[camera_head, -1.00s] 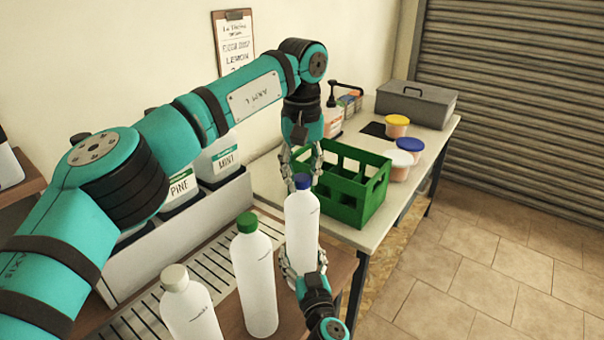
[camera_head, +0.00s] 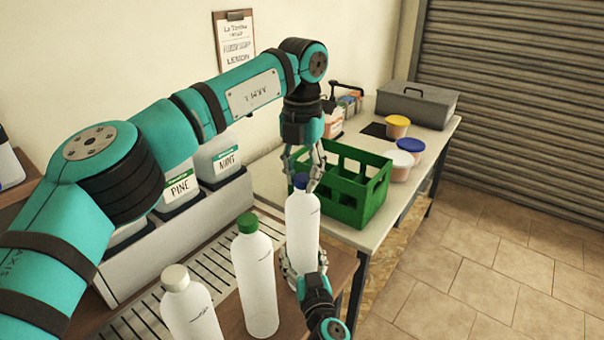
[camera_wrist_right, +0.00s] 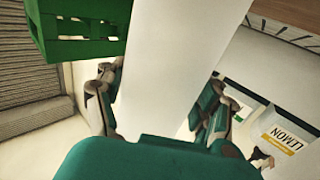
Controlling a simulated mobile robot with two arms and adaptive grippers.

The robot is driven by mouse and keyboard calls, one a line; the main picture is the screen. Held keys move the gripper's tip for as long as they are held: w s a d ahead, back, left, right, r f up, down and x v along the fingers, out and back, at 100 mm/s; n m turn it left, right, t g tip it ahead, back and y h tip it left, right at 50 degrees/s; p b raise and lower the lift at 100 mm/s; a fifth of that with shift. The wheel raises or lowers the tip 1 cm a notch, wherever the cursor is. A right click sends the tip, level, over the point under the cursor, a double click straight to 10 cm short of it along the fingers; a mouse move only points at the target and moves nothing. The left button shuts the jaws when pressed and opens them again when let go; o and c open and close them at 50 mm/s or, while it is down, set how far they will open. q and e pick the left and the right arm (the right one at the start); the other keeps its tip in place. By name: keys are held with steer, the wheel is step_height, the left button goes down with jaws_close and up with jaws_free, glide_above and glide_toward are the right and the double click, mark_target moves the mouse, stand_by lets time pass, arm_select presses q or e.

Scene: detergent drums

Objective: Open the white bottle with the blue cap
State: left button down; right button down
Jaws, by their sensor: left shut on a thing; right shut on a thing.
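The white bottle (camera_head: 302,225) stands upright at the right end of the bottle row in the head view. Its blue cap (camera_head: 301,180) is on its top, partly hidden by fingers. My left gripper (camera_head: 301,178) comes down from above and is shut on the blue cap. My right gripper (camera_head: 303,270) is shut around the lower part of the white bottle from the front. In the right wrist view the white bottle body (camera_wrist_right: 172,65) fills the middle between my right fingers (camera_wrist_right: 160,105). The cap is out of that view.
A white bottle with a green cap (camera_head: 256,280) and one with a pale cap (camera_head: 190,305) stand to the left. A green crate (camera_head: 350,205) is close behind the bottle, on the pale table with several tubs and a grey box (camera_head: 417,104). Detergent drums (camera_head: 182,189) line the wall.

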arm_select(q)
steer(key=n, duration=1.4)
steer(key=shift+n, duration=0.4)
steer(key=n, duration=0.5)
steer(key=shift+r, duration=0.3)
steer(key=shift+r, duration=0.9)
